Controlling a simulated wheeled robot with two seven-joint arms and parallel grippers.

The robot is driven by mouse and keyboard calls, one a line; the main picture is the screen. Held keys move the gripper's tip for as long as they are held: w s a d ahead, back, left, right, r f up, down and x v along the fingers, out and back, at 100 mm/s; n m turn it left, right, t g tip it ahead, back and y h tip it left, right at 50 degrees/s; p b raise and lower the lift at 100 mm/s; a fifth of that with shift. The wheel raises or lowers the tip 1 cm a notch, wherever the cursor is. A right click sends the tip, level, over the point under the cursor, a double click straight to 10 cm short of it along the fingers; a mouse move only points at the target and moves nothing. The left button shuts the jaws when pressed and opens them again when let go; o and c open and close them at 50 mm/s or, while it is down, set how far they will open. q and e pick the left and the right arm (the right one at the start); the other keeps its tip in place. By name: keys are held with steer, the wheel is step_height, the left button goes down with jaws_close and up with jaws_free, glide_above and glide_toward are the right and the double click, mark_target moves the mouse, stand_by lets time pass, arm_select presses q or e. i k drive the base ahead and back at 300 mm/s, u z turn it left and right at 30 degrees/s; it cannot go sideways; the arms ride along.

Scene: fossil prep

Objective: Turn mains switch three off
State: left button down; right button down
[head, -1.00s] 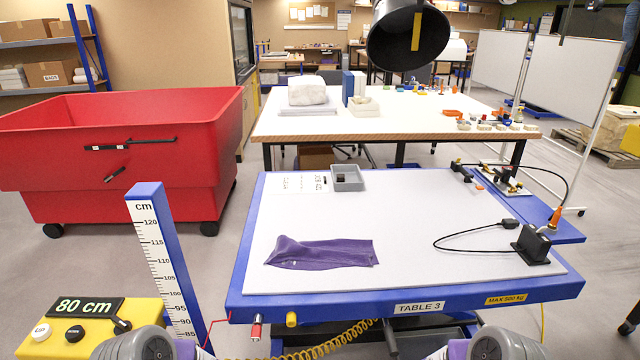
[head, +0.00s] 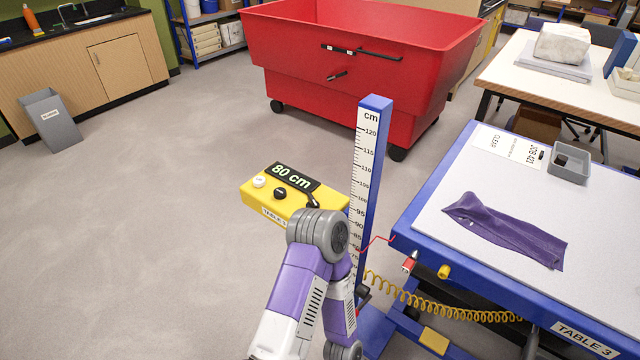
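No mains switch can be made out in the head view. The table labelled TABLE 3 (head: 478,168) is cut off at the right edge, so its right part is hidden. A yellow control box (head: 335,199) stands left of it, with a display reading 80 cm, a white button (head: 259,181) and a black button (head: 280,193). One of my purple and white arms rises in front of the box and hides part of it. Neither gripper can be made out.
A blue post with a cm scale (head: 372,125) stands beside the table. A purple cloth (head: 512,232) and a grey tray (head: 570,168) lie on the table. A red wheeled bin (head: 350,85) is behind. A grey bin (head: 52,122) stands at far left. The left floor is clear.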

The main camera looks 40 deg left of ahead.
mark_target(312, 203)
steer(key=u, duration=1.65)
steer(key=k, duration=0.3)
steer(key=u, duration=0.2)
